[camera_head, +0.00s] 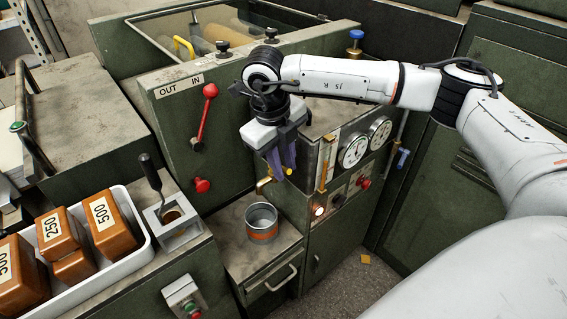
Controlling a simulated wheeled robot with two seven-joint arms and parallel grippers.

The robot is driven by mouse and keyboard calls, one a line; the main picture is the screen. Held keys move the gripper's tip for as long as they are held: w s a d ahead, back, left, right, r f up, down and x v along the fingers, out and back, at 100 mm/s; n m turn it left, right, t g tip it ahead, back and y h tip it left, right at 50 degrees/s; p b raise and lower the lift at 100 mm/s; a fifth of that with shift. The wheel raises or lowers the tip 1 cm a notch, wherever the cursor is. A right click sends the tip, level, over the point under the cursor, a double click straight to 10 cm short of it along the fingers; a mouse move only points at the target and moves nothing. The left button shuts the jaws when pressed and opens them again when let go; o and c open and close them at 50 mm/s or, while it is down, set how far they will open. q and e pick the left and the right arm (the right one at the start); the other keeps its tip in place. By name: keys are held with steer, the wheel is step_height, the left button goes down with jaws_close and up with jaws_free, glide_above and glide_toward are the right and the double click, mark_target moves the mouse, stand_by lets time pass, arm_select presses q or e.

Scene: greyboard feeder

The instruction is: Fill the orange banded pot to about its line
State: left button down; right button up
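The grey metal pot with an orange band (262,223) stands upright on the low cabinet top, in the middle of the camera_head view. Its mouth faces up; the inside looks grey, and I cannot make out a liquid level. A small brass tap (264,185) sticks out of the green machine just above and behind the pot. My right gripper (283,165) points down with purple fingers, above and a little right of the tap. Its fingertips are close to a small yellow part, and I cannot tell whether they touch or grip it. My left gripper is out of view.
A white tray (146,253) with several brown numbered blocks is at the lower left. A handled tool stands in a grey holder (178,236) beside it. A red lever (205,115), dial gauges (354,151) and a lit button are on the machine. Bare cabinet top surrounds the pot.

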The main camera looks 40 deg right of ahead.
jaws_close()
steer(key=shift+a+m, duration=0.1)
steer(key=shift+m, duration=0.2)
steer(key=shift+w+a+r+m+g+y+p, duration=0.15)
steer(key=shift+w+a+m+g, duration=0.3)
steer(key=shift+m, duration=1.2)
steer(key=shift+w+a+f+m+g+y+p, duration=0.15)
steer(key=shift+a+m, duration=0.5)
steer(key=shift+m, duration=1.05)
steer(key=shift+w+a+r+m+g+y+p, duration=0.15)
steer(key=shift+w+a+m+g, duration=0.3)
steer(key=shift+m, duration=1.2)
steer(key=shift+a, duration=0.15)
steer(key=shift+o, duration=1.6)
jaws_free()
steer(key=shift+s, duration=0.1)
